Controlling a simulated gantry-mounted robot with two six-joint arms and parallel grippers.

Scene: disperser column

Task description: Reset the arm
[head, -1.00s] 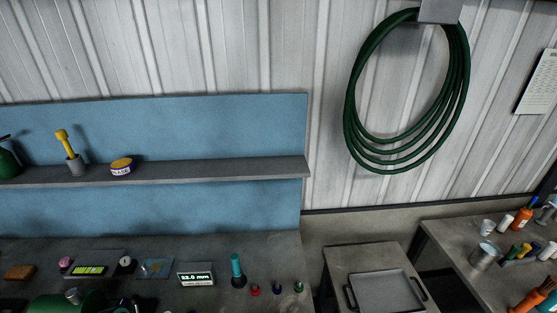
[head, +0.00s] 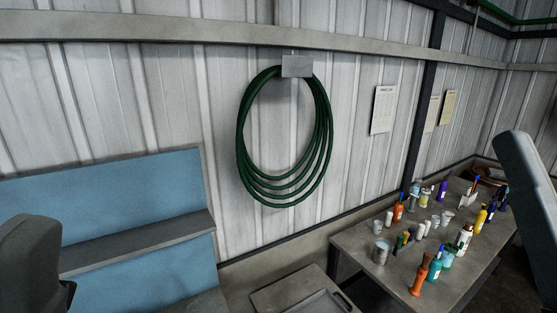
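Part of my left arm shows as a dark grey link at the lower left edge of the head view. Part of my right arm shows as a grey-blue link at the right edge, in front of the far end of the workbench. Neither gripper is in the picture, so I cannot see their fingers or whether they hold anything.
A workbench (head: 352,240) with several bottles and cans stands at the right. A coiled green hose (head: 243,150) hangs on the corrugated wall. A blue panel with a grey shelf (head: 150,243) is at the left. A low table with a tray (head: 322,304) is at the bottom.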

